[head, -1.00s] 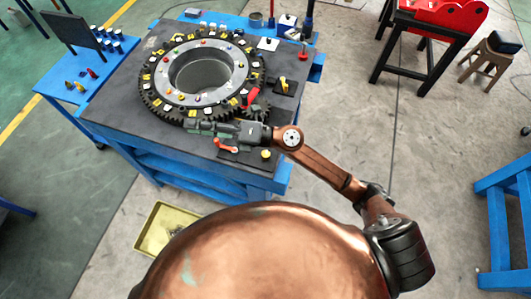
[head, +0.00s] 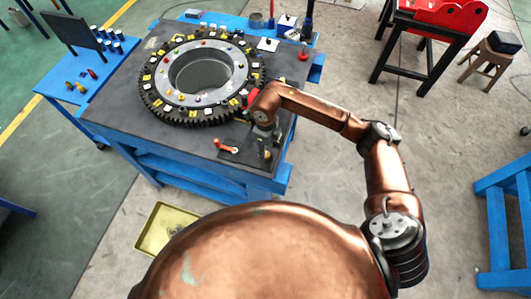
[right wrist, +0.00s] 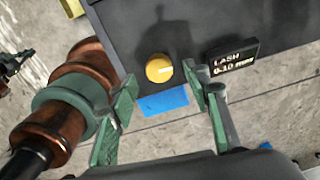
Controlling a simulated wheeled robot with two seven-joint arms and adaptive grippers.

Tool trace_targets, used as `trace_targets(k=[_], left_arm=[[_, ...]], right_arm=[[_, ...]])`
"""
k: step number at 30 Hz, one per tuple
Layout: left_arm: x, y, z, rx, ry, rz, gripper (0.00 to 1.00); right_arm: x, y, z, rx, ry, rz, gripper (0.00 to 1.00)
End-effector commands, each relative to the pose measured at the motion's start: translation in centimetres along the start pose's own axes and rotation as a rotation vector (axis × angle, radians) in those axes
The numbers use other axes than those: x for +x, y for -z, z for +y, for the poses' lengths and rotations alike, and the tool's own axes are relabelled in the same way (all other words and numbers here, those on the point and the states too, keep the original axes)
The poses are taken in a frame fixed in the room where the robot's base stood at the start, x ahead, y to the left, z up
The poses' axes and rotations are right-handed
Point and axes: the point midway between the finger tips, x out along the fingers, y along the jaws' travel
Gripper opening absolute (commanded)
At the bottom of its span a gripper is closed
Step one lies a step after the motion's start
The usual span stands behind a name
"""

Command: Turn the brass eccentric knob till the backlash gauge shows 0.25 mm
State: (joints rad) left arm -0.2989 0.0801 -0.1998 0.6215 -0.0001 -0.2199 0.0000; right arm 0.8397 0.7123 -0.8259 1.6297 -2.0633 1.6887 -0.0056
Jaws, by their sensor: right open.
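The brass knob (right wrist: 159,68) shows in the right wrist view as a round yellow disc with a short white mark, on a dark plate near the table's edge. Beside it a black gauge display (right wrist: 232,60) shows white text that looks like "LASH 0.10 mm". My right gripper (right wrist: 162,88) is open, its green fingers on either side below the knob in the picture, with nothing between them. In the head view my right gripper (head: 266,142) points down over the table's front right corner and largely hides the knob. My left gripper is not in view.
A large toothed ring (head: 152,104) with several coloured parts lies on the dark-topped blue table (head: 125,125). An orange lever (head: 226,146) lies left of my right gripper. A yellow tray (head: 150,240) stands on the floor. A side table (head: 58,84) holds small parts.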

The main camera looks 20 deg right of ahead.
Motion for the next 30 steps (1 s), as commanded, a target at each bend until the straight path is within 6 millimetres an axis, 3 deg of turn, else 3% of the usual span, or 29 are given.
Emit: trace_targets(k=[7, 18, 30], left_arm=[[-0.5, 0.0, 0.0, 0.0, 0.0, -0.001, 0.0], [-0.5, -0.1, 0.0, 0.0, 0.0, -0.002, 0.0], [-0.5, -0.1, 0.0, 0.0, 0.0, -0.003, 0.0]], right_arm=[[3.2, 0.0, 0.2, -0.001, -0.003, 0.0, 0.44], [3.9, 0.0, 0.1, -0.002, -0.002, -0.002, 0.44], [3.9, -0.1, 0.1, -0.002, -0.002, -0.002, 0.17]])
